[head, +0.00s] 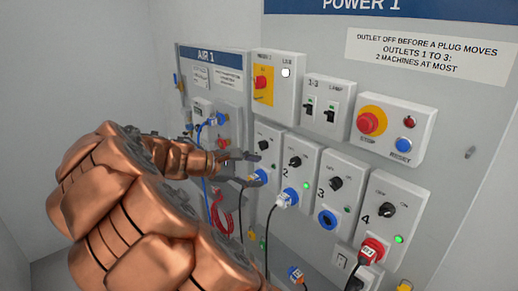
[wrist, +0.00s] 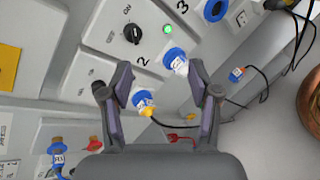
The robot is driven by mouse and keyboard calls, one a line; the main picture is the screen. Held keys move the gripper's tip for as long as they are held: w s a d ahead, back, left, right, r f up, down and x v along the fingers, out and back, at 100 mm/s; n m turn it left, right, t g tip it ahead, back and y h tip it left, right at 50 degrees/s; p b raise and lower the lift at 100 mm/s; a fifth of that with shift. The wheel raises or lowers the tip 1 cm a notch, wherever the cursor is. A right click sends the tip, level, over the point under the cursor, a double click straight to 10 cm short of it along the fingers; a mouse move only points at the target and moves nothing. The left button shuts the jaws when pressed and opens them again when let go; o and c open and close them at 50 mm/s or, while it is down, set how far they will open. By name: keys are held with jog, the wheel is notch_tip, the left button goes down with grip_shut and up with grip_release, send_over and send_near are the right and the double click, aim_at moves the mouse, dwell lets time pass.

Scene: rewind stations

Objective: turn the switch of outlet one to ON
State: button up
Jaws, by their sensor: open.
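Outlet one (head: 268,135) is the leftmost box in the lower row of the POWER 1 panel. Its black switch knob (head: 263,146) shows just above my gripper (head: 250,164); its exact setting is too small to read. A blue plug (head: 257,178) is in its socket. In the wrist view my gripper (wrist: 158,78) is open and empty, its fingers spread in front of the outlets. The blue plug of outlet one (wrist: 143,101) shows between the fingers.
Outlet two's knob (wrist: 132,34) and lit green lamp (wrist: 167,29) are close by. Outlet three (head: 342,178) and outlet four (head: 392,205) stand to the right. The AIR 1 panel (head: 204,57) is at left. Cables hang below the outlets.

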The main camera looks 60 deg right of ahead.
jog(key=w+d+n+h, duration=0.3)
jog(key=w+d+n, duration=0.1)
jog(key=w+d, duration=0.35)
jog(key=n+t+h, duration=0.1)
jog(key=n+h, duration=0.2)
jog(key=n, duration=0.2)
send_near(260, 146)
jog(key=d, duration=0.2)
jog(key=x, duration=0.4)
jog(key=p+x, duration=0.1)
jog(key=x, duration=0.1)
jog(key=shift+s, duration=0.3)
jog(key=shift+x, duration=0.75)
jog(key=shift+w, duration=0.1)
jog(key=shift+c, duration=0.2)
